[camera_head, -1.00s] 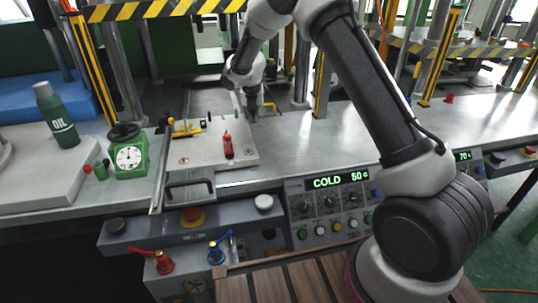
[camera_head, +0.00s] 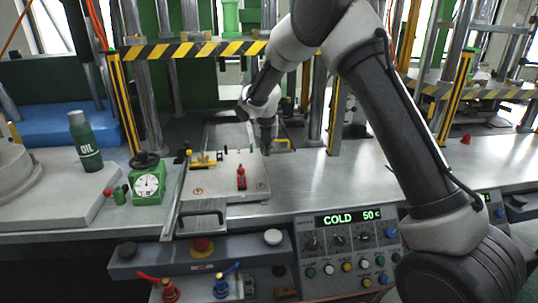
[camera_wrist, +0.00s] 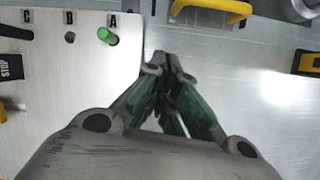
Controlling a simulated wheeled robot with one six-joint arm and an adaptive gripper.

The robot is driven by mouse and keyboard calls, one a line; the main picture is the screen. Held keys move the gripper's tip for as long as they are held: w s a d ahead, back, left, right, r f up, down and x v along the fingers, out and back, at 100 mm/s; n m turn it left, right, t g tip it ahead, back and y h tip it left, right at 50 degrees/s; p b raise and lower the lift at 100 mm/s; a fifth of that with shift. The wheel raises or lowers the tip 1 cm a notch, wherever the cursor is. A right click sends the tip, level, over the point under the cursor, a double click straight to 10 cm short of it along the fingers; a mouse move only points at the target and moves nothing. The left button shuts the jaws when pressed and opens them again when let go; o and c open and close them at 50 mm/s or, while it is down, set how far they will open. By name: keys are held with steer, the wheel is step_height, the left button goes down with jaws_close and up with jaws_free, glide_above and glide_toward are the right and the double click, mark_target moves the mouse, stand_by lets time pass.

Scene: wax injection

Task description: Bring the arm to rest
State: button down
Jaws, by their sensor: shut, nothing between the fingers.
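My arm (camera_head: 393,115) reaches in from the right and bends down over the metal bench. My gripper (camera_head: 267,152) points down just right of the light mould plate (camera_head: 218,182), near its back right corner. In the wrist view my gripper (camera_wrist: 168,62) has its fingertips together, with nothing between them. It is beside the plate's edge, close to the hole marked A, where a green peg (camera_wrist: 107,36) sits. The holes marked B and C look empty.
A yellow handle (camera_wrist: 225,10) is close to my gripper. A green gauge (camera_head: 148,180) and an oil bottle (camera_head: 86,140) are at the left. A striped press beam (camera_head: 190,50) crosses above. Bench right of the plate is clear.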

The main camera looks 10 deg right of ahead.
steer(key=v, duration=0.6)
steer(key=s+d+f+m, duration=0.1)
steer(key=s+m, duration=0.1)
steer(key=m, duration=0.1)
steer(key=s+d+f+m+g, duration=0.1)
steer(key=s+m, duration=0.1)
steer(key=m, duration=0.2)
steer(key=s+d+f+m+g, duration=0.1)
steer(key=s+m, duration=0.2)
steer(key=shift+s+d+f+m+h, duration=0.1)
steer(key=shift+f+m+h, duration=0.1)
steer(key=shift+m+h, duration=0.15)
steer(key=s+d+r+m, duration=0.5)
steer(key=s+d+m, duration=0.2)
steer(key=s, duration=0.5)
steer(key=s+d+r+m+t+y, duration=0.1)
steer(key=s+d+r+m, duration=0.5)
steer(key=s, duration=0.7)
steer(key=s+d+r+m+t, duration=0.1)
steer(key=s+d+r+m, duration=0.5)
steer(key=s+m, duration=0.4)
steer(key=shift+s+d+r+y, duration=0.2)
steer(key=shift+s+d+y, duration=0.15)
steer(key=shift+s+d, duration=0.65)
steer(key=shift+s+a, duration=0.15)
steer(key=shift+a, duration=0.05)
